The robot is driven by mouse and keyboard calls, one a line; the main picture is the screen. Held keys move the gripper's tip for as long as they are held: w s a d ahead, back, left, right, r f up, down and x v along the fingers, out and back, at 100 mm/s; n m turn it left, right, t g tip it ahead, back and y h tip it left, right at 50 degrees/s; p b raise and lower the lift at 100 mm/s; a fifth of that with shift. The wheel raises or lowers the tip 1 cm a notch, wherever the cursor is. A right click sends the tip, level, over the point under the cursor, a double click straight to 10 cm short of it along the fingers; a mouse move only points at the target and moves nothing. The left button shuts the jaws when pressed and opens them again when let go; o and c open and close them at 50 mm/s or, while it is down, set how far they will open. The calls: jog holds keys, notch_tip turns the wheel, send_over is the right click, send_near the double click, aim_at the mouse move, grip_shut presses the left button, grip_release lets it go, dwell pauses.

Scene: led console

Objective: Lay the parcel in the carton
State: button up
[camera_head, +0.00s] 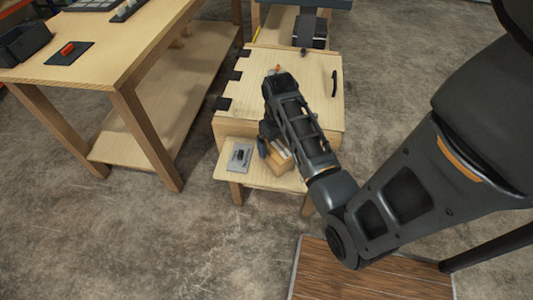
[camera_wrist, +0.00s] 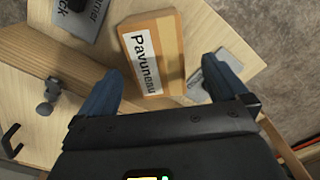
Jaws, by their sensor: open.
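My gripper (camera_wrist: 165,76) is open and empty, with one finger to each side of the parcel. In the head view my gripper (camera_head: 272,140) is over the ledge, mostly covered by the wrist. I cannot make out an open carton in either view.
A wooden chest (camera_head: 240,100) with black hinges and a dark handle (camera_head: 335,83) stands behind the ledge, its lid shut. A grey plate (camera_head: 240,157) lies left of the parcel. A workbench (camera_head: 125,50) at left holds a dark bin (camera_head: 22,44). Open floor lies in front.

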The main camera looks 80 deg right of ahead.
aim_at(276, 156)
jog(key=shift+d+f, duration=0.15)
jog(key=shift+f, duration=1.8)
jog(key=shift+d+f, duration=0.1)
jog(key=shift+f, duration=1.8)
jog(key=shift+c, duration=0.4)
jog(key=c, duration=1.2)
jog(key=shift+r, duration=0.1)
